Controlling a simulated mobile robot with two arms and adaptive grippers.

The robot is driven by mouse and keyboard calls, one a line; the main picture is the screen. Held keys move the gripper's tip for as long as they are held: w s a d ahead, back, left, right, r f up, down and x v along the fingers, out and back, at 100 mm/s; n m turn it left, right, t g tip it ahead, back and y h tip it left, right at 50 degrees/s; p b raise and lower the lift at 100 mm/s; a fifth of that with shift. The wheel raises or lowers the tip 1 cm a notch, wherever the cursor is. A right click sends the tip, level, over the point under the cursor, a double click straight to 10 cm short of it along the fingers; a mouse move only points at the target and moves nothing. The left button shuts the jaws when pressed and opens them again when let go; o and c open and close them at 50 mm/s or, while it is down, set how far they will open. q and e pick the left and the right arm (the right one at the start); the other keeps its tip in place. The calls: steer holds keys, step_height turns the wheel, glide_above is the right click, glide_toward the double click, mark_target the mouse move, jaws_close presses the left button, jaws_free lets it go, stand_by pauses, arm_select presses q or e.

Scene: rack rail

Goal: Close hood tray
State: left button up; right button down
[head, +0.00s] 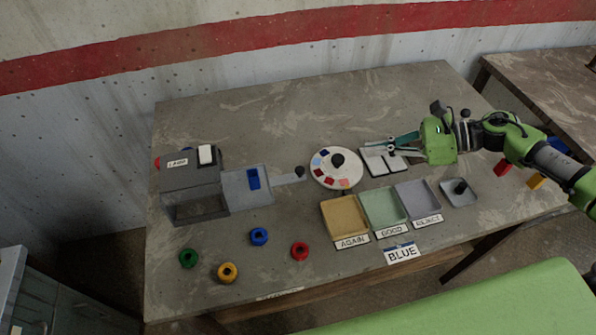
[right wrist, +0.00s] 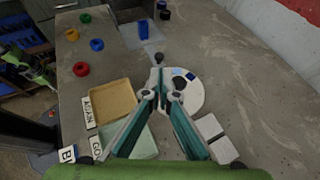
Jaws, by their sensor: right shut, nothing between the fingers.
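A handle bar with a black knob (head: 299,171) sticks out from the tray's right side. In the right wrist view the tray (right wrist: 151,47) and knob (right wrist: 158,58) lie beyond the fingertips. My right gripper (head: 366,147) is shut and empty, above the table near the disc and white pads, right of the knob and apart from it. My left gripper is not in view.
A white disc (head: 325,180) with coloured patches and a black knob stands between tray handle and white pads (head: 372,165). Yellow (head: 345,216), green (head: 383,207) and grey (head: 418,197) bins are in front. Several coloured rings lie at front left. The table's back is clear.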

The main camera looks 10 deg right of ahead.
steer(key=b, duration=0.6)
glide_toward(315, 177)
steer(key=d+r, duration=0.1)
steer(key=s+d+r, duration=0.1)
steer(key=d+r, duration=0.1)
steer(key=shift+s+d+r, duration=0.35)
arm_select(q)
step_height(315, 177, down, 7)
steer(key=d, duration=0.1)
arm_select(e)
steer(key=shift+f, duration=0.1)
steer(key=shift+w+a+f+p, duration=0.1)
steer(key=shift+w+a+p, duration=0.15)
steer(key=shift+a, duration=0.25)
steer(key=p+x, duration=0.1)
steer(key=x, duration=0.3)
steer(key=p+x, duration=0.2)
steer(key=x, duration=0.1)
steer(key=r+p+x, duration=0.1)
steer(key=p+x, duration=0.1)
steer(key=x, duration=0.2)
steer(key=shift+w+a+f, duration=0.2)
steer(key=shift+a, duration=0.35)
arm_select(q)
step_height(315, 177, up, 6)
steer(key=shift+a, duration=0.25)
arm_select(e)
steer(key=shift+w+a+f, duration=0.2)
steer(key=shift+a+f, duration=0.05)
steer(key=shift+a, duration=0.15)
